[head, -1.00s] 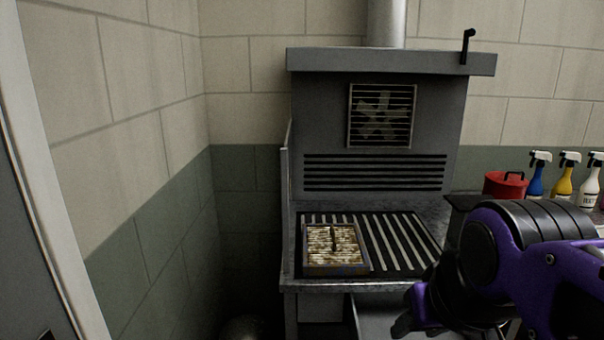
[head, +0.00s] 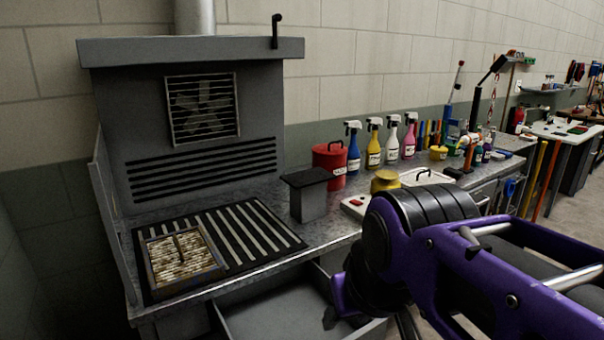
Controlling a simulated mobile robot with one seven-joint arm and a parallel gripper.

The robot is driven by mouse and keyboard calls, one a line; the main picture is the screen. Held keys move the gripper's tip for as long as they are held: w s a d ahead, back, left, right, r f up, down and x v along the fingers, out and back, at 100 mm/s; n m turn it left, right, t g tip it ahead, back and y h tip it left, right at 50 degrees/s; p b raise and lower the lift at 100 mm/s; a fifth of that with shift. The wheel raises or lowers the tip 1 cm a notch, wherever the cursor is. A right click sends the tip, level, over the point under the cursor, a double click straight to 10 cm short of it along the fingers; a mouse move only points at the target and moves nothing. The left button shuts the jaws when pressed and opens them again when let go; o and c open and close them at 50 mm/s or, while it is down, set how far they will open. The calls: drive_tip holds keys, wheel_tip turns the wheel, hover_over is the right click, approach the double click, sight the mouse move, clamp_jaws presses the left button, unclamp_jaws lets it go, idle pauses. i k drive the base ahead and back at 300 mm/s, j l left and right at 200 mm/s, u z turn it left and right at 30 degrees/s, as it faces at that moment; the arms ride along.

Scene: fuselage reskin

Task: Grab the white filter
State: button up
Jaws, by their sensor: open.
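A framed filter with off-white, brown-stained pleats and a dark handle (head: 182,265) lies on the slotted grate at the left. A flat white item with a dark handle (head: 428,177) lies further right on the bench, partly hidden behind my arm; I cannot tell whether it is a filter. My gripper (head: 366,324) is low at the bottom centre, in front of the bench and right of the open drawer. It is open, with nothing seen in it. Its fingertips are partly cut off by the picture's lower edge.
The slotted grate (head: 262,226) sits under a grey hood with a fan (head: 202,108). An open drawer (head: 285,308) juts out below the bench.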

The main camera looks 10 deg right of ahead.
sight(422, 176)
drive_tip(key=z, duration=1.1)
drive_tip(key=u, duration=0.4)
drive_tip(key=i+l+u, duration=0.15)
drive_tip(key=u, duration=0.35)
drive_tip(key=i+l+u, duration=0.1)
drive_tip(key=l+u, duration=0.2)
drive_tip(key=u, duration=0.2)
drive_tip(key=i+l+u, duration=0.2)
drive_tip(key=l, duration=0.15)
drive_tip(key=l+u, duration=0.25)
drive_tip(key=l, duration=0.15)
drive_tip(key=l+u, duration=0.4)
drive_tip(key=l, duration=1.25)
drive_tip(key=k+l+u, duration=0.1)
drive_tip(key=l, duration=1.45)
